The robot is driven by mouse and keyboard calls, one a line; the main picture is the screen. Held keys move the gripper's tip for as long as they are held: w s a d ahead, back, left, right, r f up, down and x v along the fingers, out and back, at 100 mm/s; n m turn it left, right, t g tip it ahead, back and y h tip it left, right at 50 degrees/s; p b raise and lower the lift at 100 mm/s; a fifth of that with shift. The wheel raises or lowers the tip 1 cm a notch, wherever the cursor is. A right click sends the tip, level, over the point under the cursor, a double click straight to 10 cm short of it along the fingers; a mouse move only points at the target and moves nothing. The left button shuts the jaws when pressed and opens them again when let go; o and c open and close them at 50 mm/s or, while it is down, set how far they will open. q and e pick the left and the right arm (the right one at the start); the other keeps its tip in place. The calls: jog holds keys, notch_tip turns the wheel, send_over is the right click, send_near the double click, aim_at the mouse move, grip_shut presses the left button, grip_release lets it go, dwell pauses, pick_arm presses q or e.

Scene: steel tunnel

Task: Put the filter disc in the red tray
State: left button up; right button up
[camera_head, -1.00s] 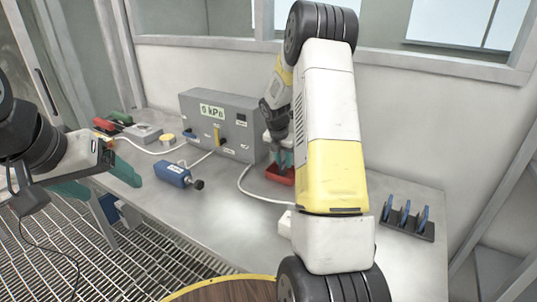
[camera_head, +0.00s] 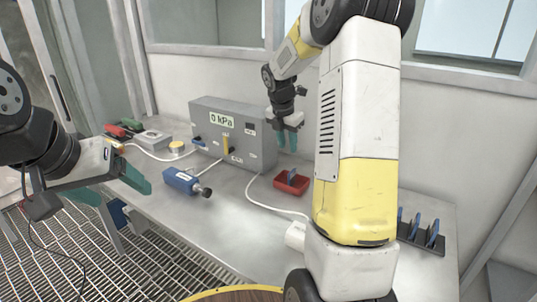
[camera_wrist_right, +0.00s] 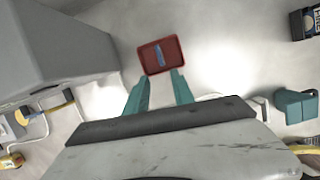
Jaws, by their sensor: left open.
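The right wrist view shows the blue piece (camera_wrist_right: 160,55) within the rim of the red tray (camera_wrist_right: 175,62). My right gripper (camera_head: 288,142) is above and behind the tray, apart from it. Its teal fingers (camera_wrist_right: 160,88) are spread with nothing between them. My left gripper (camera_head: 118,188) is open and empty at the bench's left edge.
The grey box (camera_head: 228,130) reads 0 kPa. A blue cylinder (camera_head: 184,181) and a hose lie on the bench. A black rack (camera_head: 425,243) with blue discs stands at right, partly hidden by my right arm.

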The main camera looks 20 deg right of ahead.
jog(key=s+a+r+m+t+y, duration=0.2)
jog(key=s+a+r+m, duration=0.5)
jog(key=s+r+m, duration=0.5)
jog(key=s+a+m+y, duration=0.1)
jog(key=s+a+m, duration=0.1)
jog(key=s+m, duration=0.2)
jog(key=s+a+m+t, duration=0.1)
jog(key=s+a+m, duration=0.1)
jog(key=s+m, duration=0.2)
jog(key=s+a+f+m+y, duration=0.1)
jog(key=s+a+m, duration=0.2)
jog(key=s, duration=0.6)
jog(key=shift+s+m+t+y, duration=0.15)
jog(key=shift+m+t+y, duration=0.2)
jog(key=shift+m, duration=0.45)
